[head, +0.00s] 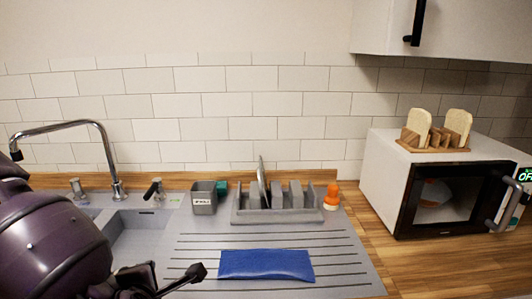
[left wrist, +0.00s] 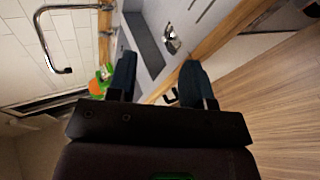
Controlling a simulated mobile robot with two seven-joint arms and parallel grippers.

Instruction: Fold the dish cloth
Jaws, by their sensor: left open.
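The blue dish cloth (head: 266,265) lies as a narrow, long rectangle on the ribbed grey drainboard, near its front. It looks folded, with its long side running left to right; I cannot count its layers. My left gripper (head: 172,274) is at the lower left, left of the cloth and apart from it. In the left wrist view my left gripper (left wrist: 158,76) has its two dark fingers spread with nothing between them. The cloth does not show in that view. My right gripper is out of sight.
A grey dish rack (head: 276,215) holds a plate behind the cloth. A grey cup (head: 204,203) and an orange bottle (head: 332,197) flank it. The tap (head: 115,160) and sink (head: 135,232) are left. A microwave (head: 420,190) stands right, with a toast rack (head: 432,143) on top.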

